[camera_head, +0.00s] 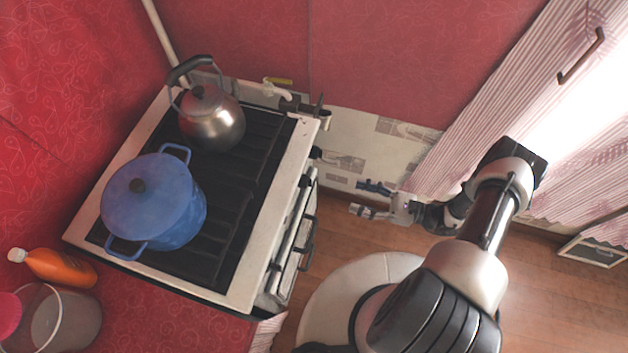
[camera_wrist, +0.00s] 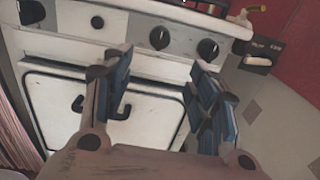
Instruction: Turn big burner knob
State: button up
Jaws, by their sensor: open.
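The stove's white front panel (camera_wrist: 128,25) fills the top of the wrist view. It carries several dark round knobs: one at the far left (camera_wrist: 31,11), a smaller one (camera_wrist: 97,22), a middle one (camera_wrist: 159,38) and a right one (camera_wrist: 208,48). I cannot tell which is the big burner knob. My gripper (camera_wrist: 160,75) is open and empty, its blue-padded fingers apart in front of the stove and touching no knob. In the head view my gripper (camera_head: 368,199) is right of the stove (camera_head: 262,245), with a gap between them.
A blue pot (camera_head: 150,200) and a steel kettle (camera_head: 212,122) stand on the stove. The white oven door (camera_wrist: 60,110) has dark handles. An orange bottle (camera_head: 62,267) and a clear container (camera_head: 70,318) are on the red counter. A pink curtain (camera_head: 500,90) hangs at right.

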aim_at(305, 182)
jog(key=x, duration=1.4)
jog(key=shift+w+a+b, duration=0.15)
jog(key=shift+a+b, duration=0.2)
jog(key=shift+c, duration=0.4)
jog(key=c, duration=1)
jog(key=shift+f+m+b, duration=0.1)
jog(key=shift+m+b, duration=0.2)
jog(key=m+b, duration=0.6)
jog(key=m, duration=1.1)
